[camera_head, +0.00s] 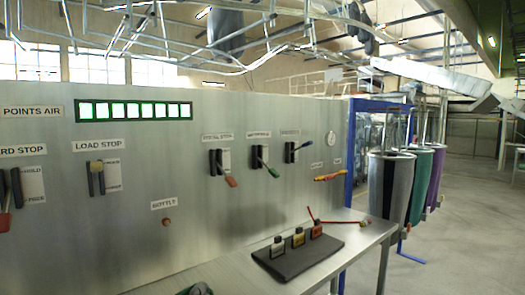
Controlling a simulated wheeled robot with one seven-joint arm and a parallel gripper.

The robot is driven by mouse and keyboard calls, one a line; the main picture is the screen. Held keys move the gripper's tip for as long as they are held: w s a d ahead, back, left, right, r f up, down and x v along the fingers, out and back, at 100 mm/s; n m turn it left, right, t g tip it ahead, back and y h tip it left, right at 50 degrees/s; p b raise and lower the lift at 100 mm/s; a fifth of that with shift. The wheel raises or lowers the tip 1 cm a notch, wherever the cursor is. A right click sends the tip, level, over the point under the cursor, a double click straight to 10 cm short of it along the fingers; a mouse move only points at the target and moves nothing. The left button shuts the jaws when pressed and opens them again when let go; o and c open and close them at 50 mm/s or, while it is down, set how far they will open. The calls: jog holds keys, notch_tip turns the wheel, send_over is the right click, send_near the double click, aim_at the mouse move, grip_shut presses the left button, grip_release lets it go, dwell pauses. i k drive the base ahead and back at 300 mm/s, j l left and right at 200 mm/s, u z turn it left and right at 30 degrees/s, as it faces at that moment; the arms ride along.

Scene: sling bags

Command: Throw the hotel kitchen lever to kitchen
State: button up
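Three levers hang on the steel panel, each on a dark plate with a small label that is too blurred to read for certain. One lever has a red handle (230,181) pointing down right. The middle one has a green handle (273,172), also down right. The right one has a dark, bluish handle (304,145) pointing right and slightly up. I cannot tell which is the hotel kitchen lever or read its position marks.
The LOAD STOP lever (97,179) and a red-handled lever (5,222) are at left. A red knob (167,222) sits under BOTTLE. A metal bench (352,241) bears a dark tray (290,267) with small blocks. Grey (388,190), green (420,188) and purple (436,176) bags hang right.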

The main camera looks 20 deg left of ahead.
aim_at(310, 143)
jog(key=j+u, duration=0.1)
jog(key=j, duration=0.15)
jog(key=k+j+u, duration=0.15)
jog(key=i+l+u, duration=0.1)
jog(key=l+u, duration=0.2)
jog(key=l, duration=0.35)
jog(key=l+u, duration=0.35)
jog(key=l, duration=0.35)
jog(key=i+l, duration=0.2)
jog(key=i, duration=0.3)
jog(key=i+l+u, duration=0.15)
jog(key=i, duration=0.4)
jog(key=i+l, duration=0.3)
jog(key=i, duration=0.2)
jog(key=i+l+u, duration=0.15)
jog(key=i+l, duration=0.15)
jog(key=i, duration=0.2)
